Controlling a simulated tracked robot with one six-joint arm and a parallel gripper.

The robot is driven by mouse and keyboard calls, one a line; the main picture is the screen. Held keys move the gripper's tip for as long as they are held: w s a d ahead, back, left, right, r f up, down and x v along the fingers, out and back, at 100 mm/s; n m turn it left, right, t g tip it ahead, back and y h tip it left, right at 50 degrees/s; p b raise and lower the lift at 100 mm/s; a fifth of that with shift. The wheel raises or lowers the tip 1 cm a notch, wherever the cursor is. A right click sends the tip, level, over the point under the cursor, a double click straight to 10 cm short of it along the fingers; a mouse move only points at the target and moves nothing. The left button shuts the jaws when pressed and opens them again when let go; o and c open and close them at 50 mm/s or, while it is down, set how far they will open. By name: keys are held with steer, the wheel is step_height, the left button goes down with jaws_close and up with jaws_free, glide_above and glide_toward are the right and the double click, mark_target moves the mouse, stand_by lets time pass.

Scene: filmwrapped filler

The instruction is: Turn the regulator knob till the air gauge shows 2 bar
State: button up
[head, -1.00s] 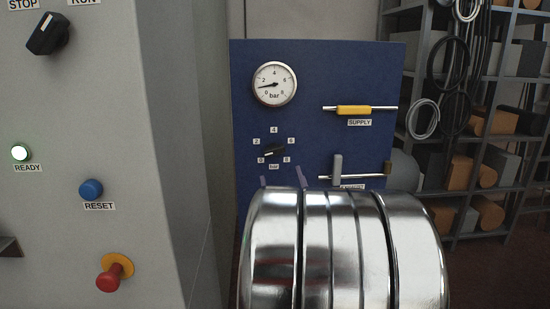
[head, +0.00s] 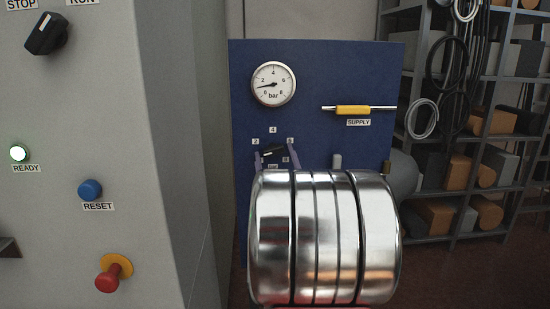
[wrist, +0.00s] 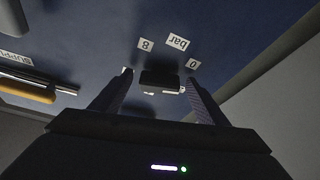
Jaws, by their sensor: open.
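The regulator knob (head: 272,151) is a small black knob on the blue panel, inside a printed scale from 0 to 8 bar. The round white air gauge (head: 273,84) is above it; its needle points left and slightly down, between 0 and 2. My gripper (head: 274,148) is open, with one purple finger on each side of the knob. In the wrist view the knob (wrist: 160,79) shows upside down between the fingertips of my gripper (wrist: 159,76), with gaps on both sides. My wrist hides the lower panel.
The yellow SUPPLY valve handle (head: 353,110) lies level to the right. A grey valve handle (head: 337,161) is partly hidden behind my arm. At left, a grey cabinet (head: 165,200) carries a black selector (head: 46,34), a blue RESET button (head: 91,190) and a red button (head: 108,281).

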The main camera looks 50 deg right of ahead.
steer(key=shift+c, duration=0.5)
steer(key=c, duration=0.9)
steer(key=shift+c, duration=0.2)
steer(key=shift+w+a+m, duration=0.1)
steer(key=shift+m, duration=0.6)
steer(key=m+g+h, duration=0.1)
steer(key=m+g, duration=0.1)
steer(key=m, duration=0.2)
steer(key=m+g+h, duration=0.1)
steer(key=m+g, duration=0.1)
steer(key=m, duration=0.3)
steer(key=m+g+h, duration=0.2)
steer(key=m, duration=0.3)
steer(key=shift+w+a+r+g, duration=0.1)
steer(key=shift+w+a+g, duration=0.15)
steer(key=shift+w+g, duration=0.05)
steer(key=o, duration=1)
